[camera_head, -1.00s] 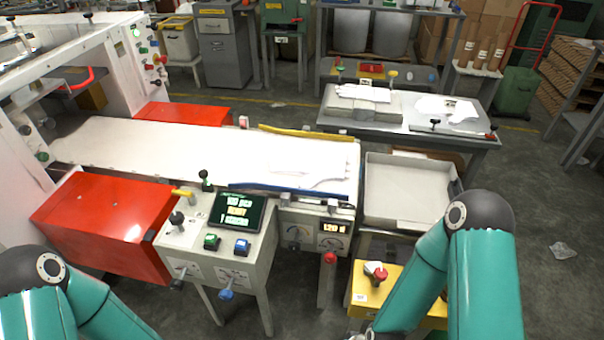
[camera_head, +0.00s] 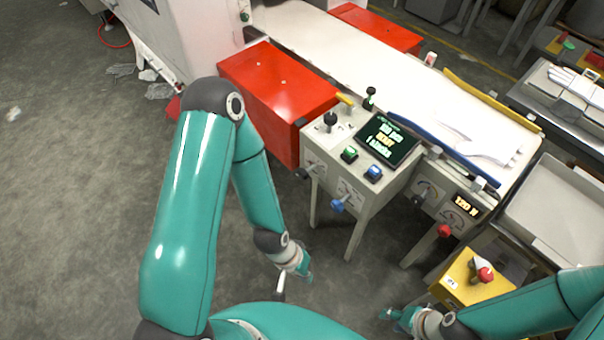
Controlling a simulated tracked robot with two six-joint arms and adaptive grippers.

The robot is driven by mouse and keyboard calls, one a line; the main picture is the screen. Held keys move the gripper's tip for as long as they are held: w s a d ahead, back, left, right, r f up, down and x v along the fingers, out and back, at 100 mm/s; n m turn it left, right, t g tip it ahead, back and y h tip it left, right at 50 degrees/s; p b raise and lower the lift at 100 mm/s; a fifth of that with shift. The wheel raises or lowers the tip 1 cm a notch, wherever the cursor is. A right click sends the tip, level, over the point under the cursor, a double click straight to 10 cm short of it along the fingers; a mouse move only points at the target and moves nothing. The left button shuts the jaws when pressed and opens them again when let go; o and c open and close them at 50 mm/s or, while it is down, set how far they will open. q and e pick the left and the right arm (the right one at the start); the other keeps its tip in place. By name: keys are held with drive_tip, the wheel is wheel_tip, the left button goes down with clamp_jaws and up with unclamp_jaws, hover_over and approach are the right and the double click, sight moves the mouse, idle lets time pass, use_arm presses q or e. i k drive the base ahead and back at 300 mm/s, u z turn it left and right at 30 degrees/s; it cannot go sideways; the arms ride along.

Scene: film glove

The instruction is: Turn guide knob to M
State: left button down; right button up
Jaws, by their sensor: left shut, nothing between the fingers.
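The control cabinet (camera_head: 370,205) has several knobs on its front faces. A black knob (camera_head: 303,173) and a blue knob (camera_head: 338,206) are on its left part. A second black knob (camera_head: 418,201) and a red knob (camera_head: 443,231) are on its right part, by dials. Their labels are too small to read, so I cannot tell which is the guide knob or where it points. My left gripper (camera_head: 281,290) is shut and empty, below and left of the blue knob, apart from the cabinet. My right gripper (camera_head: 385,314) is low, in front of the cabinet; its fingers are unclear.
A red box (camera_head: 275,90) stands left of the cabinet. A display (camera_head: 388,141) and buttons are on its top. A yellow box with a red knob (camera_head: 467,285) stands at the right. A white conveyor (camera_head: 340,50) runs behind.

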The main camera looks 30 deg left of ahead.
sight(302, 174)
drive_tip(key=z, duration=0.8)
drive_tip(key=k, duration=1.8)
drive_tip(key=u, duration=1.25)
drive_tip(key=i, duration=1.05)
